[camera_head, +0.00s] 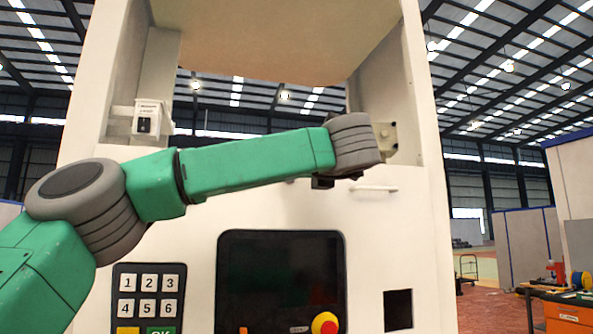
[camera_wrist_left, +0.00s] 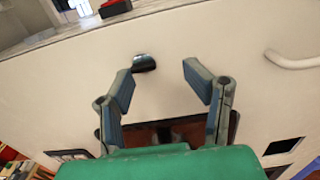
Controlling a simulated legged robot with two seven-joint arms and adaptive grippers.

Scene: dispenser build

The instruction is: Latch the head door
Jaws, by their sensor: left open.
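The white dispenser (camera_head: 270,206) fills the middle of the head view, with a pale front panel (camera_wrist_left: 225,40) close ahead in the left wrist view. A small dark rounded fitting (camera_wrist_left: 143,62) is on that panel, just beyond the left fingertip. It may be the latch, but I cannot tell its position. A white bar handle (camera_head: 374,188) is to the right; it also shows in the wrist view (camera_wrist_left: 295,60). My left gripper (camera_wrist_left: 158,72) is open and empty, its fingers pointing at the panel. In the head view my wrist mostly hides it. My right gripper is out of view.
Above the panel is an open bay with a small labelled box (camera_head: 150,118) and a metal bracket (camera_head: 386,138). Below are a keypad (camera_head: 148,293), a dark screen (camera_head: 280,275) and a red knob on yellow (camera_head: 325,323). An orange cart (camera_head: 568,312) stands far right.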

